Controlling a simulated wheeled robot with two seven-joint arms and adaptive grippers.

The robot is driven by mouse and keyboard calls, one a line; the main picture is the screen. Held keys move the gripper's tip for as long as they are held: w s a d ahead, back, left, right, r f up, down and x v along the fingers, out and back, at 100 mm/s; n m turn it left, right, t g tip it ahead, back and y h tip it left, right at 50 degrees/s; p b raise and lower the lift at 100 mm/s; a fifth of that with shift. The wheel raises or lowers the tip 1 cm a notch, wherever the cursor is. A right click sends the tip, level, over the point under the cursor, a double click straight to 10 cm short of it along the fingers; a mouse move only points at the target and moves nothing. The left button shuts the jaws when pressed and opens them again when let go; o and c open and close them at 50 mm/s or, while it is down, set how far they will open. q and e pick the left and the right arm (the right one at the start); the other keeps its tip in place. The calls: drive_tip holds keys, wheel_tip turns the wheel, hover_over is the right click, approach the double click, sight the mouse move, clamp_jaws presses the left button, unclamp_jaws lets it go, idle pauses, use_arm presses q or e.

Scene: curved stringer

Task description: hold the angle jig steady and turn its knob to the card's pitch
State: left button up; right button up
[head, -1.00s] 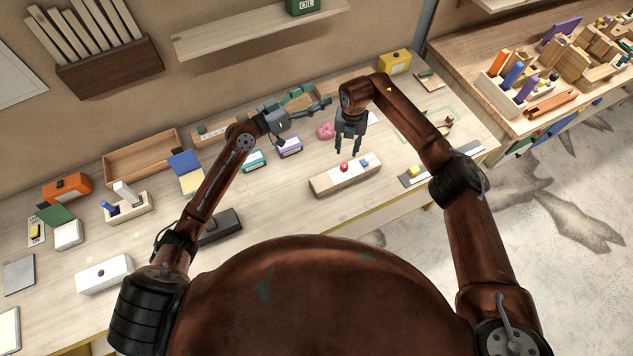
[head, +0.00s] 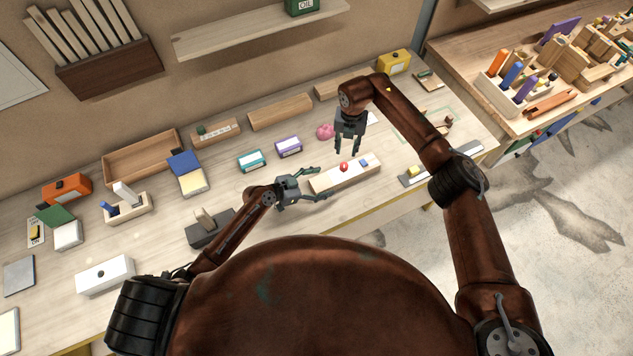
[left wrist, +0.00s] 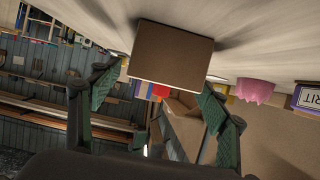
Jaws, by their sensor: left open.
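The angle jig appears to be the long pale wooden block (head: 346,178) near the bench's front edge, with a red knob (head: 344,166) and a small blue part (head: 363,162) on top. My left gripper (head: 319,183) is open at the block's left end, one finger on each side; contact is not clear. In the left wrist view the block's brown end face (left wrist: 170,55) shows ahead of the green-padded fingers (left wrist: 158,98). My right gripper (head: 348,149) points down just behind and above the red knob, fingers apart and empty. I cannot make out a card with a readable pitch.
Behind the block are a pink lump (head: 325,131), a purple-edged box (head: 288,147) and a teal box (head: 251,160). A dark block (head: 210,228) stands to the left. A steel strip with a yellow piece (head: 414,171) lies to the right. Bare bench lies between the boxes and block.

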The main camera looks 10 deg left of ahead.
sight(334, 179)
use_arm(q)
drive_tip(key=x, duration=0.5)
drive_tip(key=shift+w+d, duration=0.25)
drive_tip(key=shift+c, duration=0.2)
